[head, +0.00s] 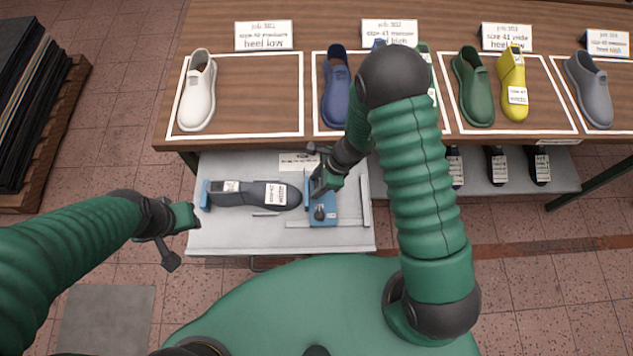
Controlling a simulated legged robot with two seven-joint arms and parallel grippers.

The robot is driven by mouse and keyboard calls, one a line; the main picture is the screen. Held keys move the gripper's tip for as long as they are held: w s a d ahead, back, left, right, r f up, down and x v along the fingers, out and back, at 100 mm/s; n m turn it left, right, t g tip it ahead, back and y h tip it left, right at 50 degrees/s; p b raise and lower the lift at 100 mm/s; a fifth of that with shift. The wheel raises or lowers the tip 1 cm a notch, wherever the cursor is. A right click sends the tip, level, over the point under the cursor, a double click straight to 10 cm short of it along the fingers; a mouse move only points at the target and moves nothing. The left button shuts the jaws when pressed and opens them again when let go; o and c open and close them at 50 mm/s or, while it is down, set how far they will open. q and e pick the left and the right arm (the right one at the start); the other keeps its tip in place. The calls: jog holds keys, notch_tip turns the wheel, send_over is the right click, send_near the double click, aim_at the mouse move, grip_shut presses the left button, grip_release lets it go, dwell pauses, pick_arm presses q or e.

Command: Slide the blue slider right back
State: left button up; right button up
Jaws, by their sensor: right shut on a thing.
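The blue slider (322,212) sits on the grey board (225,238) at the right of a dark grey shoe last (248,194). My right gripper (318,190) reaches down over the slider and is shut on it; its fingers partly hide the slider's upper part.
Dark lasts (497,165) stand on a lower shelf at right. A rail (364,200) borders the slider's right side.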

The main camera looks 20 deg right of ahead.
jog(key=shift+d, duration=0.2)
grip_shut()
jog(key=shift+a, duration=0.1)
